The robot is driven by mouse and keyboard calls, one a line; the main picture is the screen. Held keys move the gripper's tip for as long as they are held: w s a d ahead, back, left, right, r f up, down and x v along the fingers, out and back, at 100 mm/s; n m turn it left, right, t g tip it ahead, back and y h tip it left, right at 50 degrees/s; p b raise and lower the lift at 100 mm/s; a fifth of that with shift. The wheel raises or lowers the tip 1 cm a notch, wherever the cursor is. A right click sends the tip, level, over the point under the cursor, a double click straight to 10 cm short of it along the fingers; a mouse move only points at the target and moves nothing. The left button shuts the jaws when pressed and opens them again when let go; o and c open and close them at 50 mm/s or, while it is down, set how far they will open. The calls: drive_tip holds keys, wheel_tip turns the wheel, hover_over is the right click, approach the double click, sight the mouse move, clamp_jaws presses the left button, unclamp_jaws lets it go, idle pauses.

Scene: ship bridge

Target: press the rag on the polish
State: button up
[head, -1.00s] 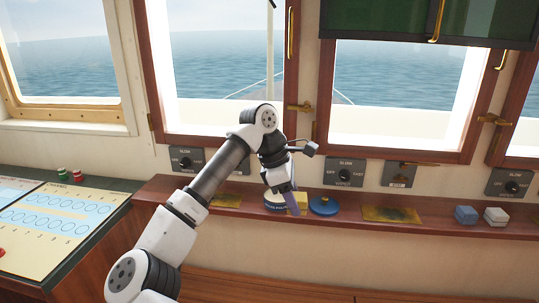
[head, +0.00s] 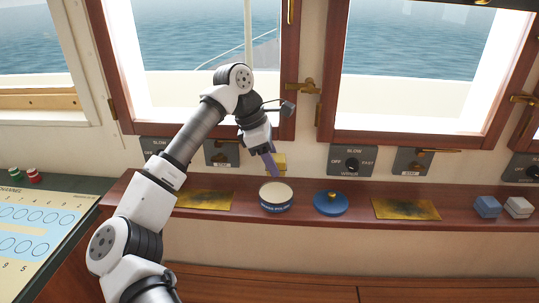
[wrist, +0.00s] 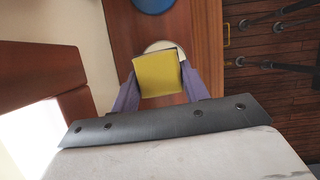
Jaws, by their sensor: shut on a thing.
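My gripper (head: 274,163) is shut on a yellow folded rag (head: 280,162), which also shows between the purple fingers in the wrist view (wrist: 158,74). The polish (head: 276,190) is a pale surface in an open, dark blue-labelled tin on the wooden shelf. In the head view the rag appears above the tin, with a visible gap. In the wrist view the rag covers most of the polish, leaving a pale edge (wrist: 160,46) showing.
Brass plates (head: 205,200) (head: 405,208) lie on either side. Blue (head: 487,207) and white (head: 518,207) blocks sit farther right. Switch panels and windows stand behind.

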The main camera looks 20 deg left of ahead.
sight(278, 193)
drive_tip(key=shift+f+b, duration=1.75)
drive_tip(key=shift+f, duration=1.2)
drive_tip(key=shift+s+f+b, duration=0.1)
drive_tip(key=shift+f+b, duration=0.45)
drive_tip(key=shift+r, duration=0.1)
drive_tip(key=shift+r+p, duration=2.15)
drive_tip(key=shift+r, duration=1.3)
drive_tip(key=shift+f, duration=0.1)
